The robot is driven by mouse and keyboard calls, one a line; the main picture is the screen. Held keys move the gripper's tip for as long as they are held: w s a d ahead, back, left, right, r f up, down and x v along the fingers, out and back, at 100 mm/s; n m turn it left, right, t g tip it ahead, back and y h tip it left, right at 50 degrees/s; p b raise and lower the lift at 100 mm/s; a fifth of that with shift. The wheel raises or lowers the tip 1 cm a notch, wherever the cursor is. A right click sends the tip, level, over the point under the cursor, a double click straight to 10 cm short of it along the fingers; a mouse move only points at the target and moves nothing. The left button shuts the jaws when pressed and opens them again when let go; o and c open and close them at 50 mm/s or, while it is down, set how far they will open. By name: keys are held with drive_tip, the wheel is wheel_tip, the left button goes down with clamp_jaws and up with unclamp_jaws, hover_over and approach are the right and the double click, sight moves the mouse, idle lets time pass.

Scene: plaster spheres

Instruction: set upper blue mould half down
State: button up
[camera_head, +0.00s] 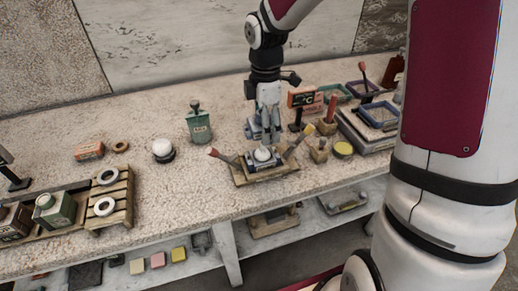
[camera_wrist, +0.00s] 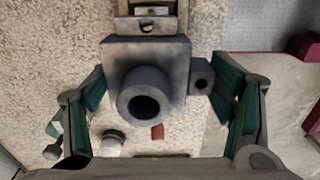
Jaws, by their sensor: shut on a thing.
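My gripper (camera_head: 268,136) points down above a wooden tray (camera_head: 240,178) near the bench's front edge. In the wrist view its two teal-padded fingers stand on either side of a grey-blue block with a round hollow spout, which I take for the upper blue mould half (camera_wrist: 122,62). The gripper is shut on it. In the head view a blue-grey patch shows beside the fingertips. In the tray sits a dark bluish lower mould half (camera_head: 264,171) with a white plaster sphere (camera_head: 262,154) in it. The gap between the halves is hard to judge.
A green canister (camera_head: 200,125) and a white ball on a dark ring (camera_head: 163,149) stand to the left. Bench between ball and tray is clear.

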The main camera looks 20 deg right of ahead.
sight(264, 152)
drive_tip(key=shift+w+r, duration=0.1)
drive_tip(key=shift+w, duration=0.05)
drive_tip(key=shift+f, duration=4.8)
drive_tip(key=shift+f, duration=0.2)
drive_tip(key=o, duration=1.3)
drive_tip(key=shift+c, duration=0.2)
drive_tip(key=shift+b, duration=0.4)
